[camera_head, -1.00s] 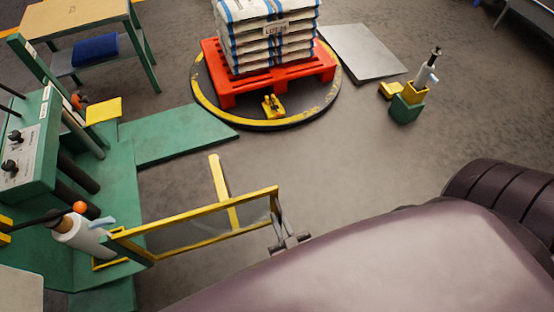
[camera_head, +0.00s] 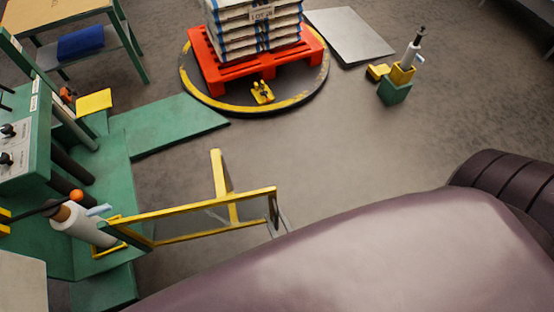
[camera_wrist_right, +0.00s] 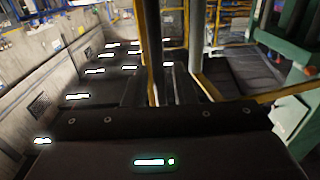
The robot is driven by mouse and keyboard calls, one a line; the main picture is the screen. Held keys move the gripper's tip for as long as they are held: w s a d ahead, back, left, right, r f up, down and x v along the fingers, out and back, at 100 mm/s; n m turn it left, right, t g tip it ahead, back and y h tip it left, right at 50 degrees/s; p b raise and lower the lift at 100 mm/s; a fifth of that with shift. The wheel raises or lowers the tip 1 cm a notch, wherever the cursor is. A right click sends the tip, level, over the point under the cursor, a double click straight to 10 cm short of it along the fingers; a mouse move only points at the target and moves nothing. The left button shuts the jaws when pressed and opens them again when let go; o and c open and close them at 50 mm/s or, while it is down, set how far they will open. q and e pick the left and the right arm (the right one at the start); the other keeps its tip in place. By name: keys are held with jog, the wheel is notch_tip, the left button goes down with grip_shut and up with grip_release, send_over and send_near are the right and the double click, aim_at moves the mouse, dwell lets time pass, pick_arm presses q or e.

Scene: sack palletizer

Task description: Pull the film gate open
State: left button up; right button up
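The film gate (camera_head: 190,212) is a long yellow frame with a clear pane in the head view. It is hinged at the left near the white film roll (camera_head: 80,224) and reaches right to a dark upright end. My right gripper (camera_head: 278,222) is at that free end; its thin grey fingers touch or overlap it, and my arm hides the rest. My left gripper is not seen.
The green wrapping machine (camera_head: 100,175) stands left. A red pallet (camera_head: 230,76) with stacked sacks (camera_head: 258,40) sits on a yellow-rimmed turntable (camera_head: 290,104). A green block with a tool (camera_head: 395,90) stands right. The floor between gate and turntable is clear.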

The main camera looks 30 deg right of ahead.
jog(key=s, duration=0.7)
jog(key=shift+s+b, duration=0.4)
jog(key=shift+b, duration=0.05)
jog(key=shift+a, duration=0.1)
